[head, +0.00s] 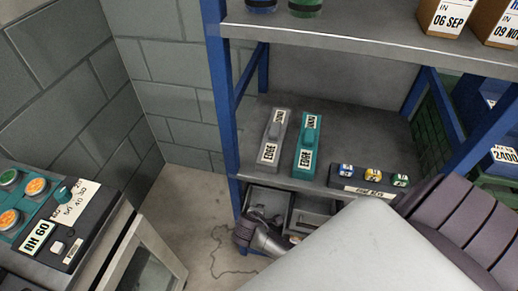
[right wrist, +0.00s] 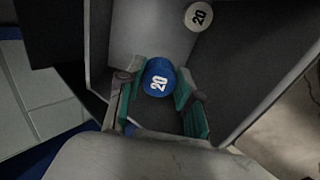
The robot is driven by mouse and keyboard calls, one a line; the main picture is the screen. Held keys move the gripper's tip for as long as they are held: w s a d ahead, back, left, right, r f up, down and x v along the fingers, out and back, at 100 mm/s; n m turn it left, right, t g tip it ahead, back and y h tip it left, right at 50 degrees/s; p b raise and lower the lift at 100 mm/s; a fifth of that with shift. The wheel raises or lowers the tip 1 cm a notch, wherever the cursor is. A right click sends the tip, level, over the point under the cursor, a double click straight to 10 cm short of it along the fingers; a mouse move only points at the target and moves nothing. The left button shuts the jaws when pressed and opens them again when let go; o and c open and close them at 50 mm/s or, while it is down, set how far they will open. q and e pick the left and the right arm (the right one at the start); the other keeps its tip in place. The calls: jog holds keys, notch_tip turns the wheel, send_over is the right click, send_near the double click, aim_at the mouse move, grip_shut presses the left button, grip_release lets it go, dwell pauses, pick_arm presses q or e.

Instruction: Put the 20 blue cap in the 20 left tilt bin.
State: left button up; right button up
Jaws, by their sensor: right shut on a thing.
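The blue cap (right wrist: 158,78) marked 20 is between the teal-padded fingers of my right gripper (right wrist: 161,98), which is shut on it. It is over or within the mouth of a grey open bin (right wrist: 262,65); how deep it sits I cannot tell. A white cap (right wrist: 198,16) marked 20 lies in that bin, apart from the blue cap. In the head view the left tilt bin (head: 268,198) is low under the shelf, with my right wrist at its front. The blue cap is hidden there. My left gripper is not in view.
A second tilt bin (head: 314,213) is to the right of the first. On the shelf above are a grey EDGE block (head: 272,138), a teal EDGE block (head: 307,143) and a dark rack (head: 342,174) with small caps. A blue post (head: 220,100) stands at the left.

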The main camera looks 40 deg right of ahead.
jog(key=shift+w+d+f, duration=0.25)
jog(key=shift+f, duration=0.2)
jog(key=shift+b+x, duration=1.2)
jog(key=shift+x, duration=0.35)
jog(key=o, duration=0.9)
